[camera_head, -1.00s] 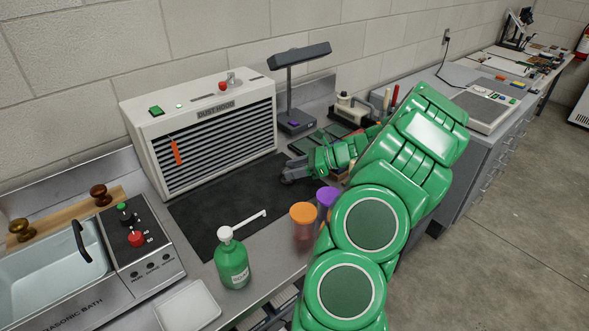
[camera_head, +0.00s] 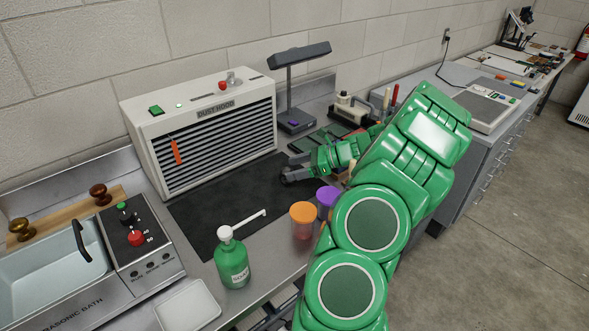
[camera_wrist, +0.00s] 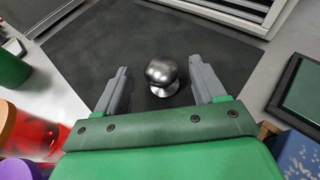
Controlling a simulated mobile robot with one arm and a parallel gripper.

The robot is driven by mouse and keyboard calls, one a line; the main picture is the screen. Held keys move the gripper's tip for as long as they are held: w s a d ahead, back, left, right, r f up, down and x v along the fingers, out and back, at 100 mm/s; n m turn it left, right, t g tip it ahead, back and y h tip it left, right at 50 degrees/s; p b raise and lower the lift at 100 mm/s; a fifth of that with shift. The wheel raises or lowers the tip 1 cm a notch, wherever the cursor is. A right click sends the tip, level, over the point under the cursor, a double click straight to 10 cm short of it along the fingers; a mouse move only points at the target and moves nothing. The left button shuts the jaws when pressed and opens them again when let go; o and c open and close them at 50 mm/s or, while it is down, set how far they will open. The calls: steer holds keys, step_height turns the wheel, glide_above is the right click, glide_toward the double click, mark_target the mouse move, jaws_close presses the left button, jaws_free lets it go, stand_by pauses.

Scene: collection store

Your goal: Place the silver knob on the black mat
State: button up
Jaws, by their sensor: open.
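The silver knob (camera_wrist: 162,76) stands upright on its round base on the black mat (camera_wrist: 100,40), near one edge, in the wrist view. My gripper (camera_wrist: 163,82) is open, with one grey finger on each side of the knob and a visible gap to both. In the head view my gripper (camera_head: 284,176) is low over the right end of the black mat (camera_head: 222,200). The knob cannot be made out there.
A dust hood (camera_head: 205,130) stands behind the mat. A green pump bottle (camera_head: 232,262), an orange-lidded jar (camera_head: 302,220) and a purple-lidded jar (camera_head: 327,200) stand along the front. A lamp (camera_head: 293,90) stands behind my gripper. The mat's middle is clear.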

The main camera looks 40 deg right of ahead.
steer(key=v, duration=1)
steer(key=shift+f, duration=0.1)
steer(key=shift+s+d+r, duration=0.3)
steer(key=shift+s+d, duration=0.15)
